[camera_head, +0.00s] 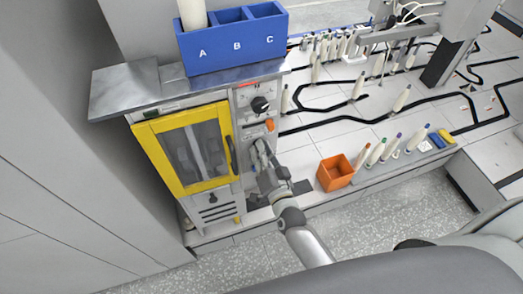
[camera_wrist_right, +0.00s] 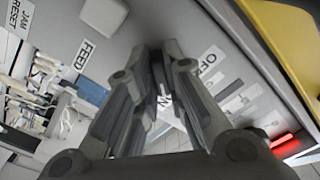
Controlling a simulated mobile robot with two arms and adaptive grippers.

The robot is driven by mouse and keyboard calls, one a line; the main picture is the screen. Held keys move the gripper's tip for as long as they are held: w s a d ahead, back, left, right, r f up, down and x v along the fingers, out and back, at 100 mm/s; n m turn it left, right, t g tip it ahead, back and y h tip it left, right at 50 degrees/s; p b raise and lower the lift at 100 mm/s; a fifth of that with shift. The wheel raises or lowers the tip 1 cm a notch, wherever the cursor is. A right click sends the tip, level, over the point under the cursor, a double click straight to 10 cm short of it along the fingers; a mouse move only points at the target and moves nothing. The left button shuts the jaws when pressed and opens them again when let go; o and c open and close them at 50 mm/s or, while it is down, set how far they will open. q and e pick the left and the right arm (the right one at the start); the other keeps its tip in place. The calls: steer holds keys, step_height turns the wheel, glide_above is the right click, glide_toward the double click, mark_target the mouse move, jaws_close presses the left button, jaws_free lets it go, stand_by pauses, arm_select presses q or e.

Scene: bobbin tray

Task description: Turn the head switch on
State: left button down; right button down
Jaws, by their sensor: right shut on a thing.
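My right gripper (camera_head: 260,148) is at the grey control panel of the machine, below an orange knob (camera_head: 270,125). In the right wrist view the fingers (camera_wrist_right: 160,78) are closed around a small dark switch on the panel. The fingers hide most of this switch, so its exact position cannot be told. A white label (camera_wrist_right: 208,62) beginning "OF" is beside the fingers, and part of another label shows between them. My left gripper is not in view.
A black knob (camera_head: 260,104) sits higher on the panel. The yellow-framed door (camera_head: 147,153) is left of it. A red lamp (camera_wrist_right: 284,140) glows. A blue bin (camera_head: 232,58) stands on top. An orange box (camera_head: 335,173) and several bobbins are to the right.

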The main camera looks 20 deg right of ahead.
stand_by(0.6)
steer(key=c, duration=1.5)
jaws_free()
steer(key=s, duration=1.2)
steer(key=shift+d, duration=0.25)
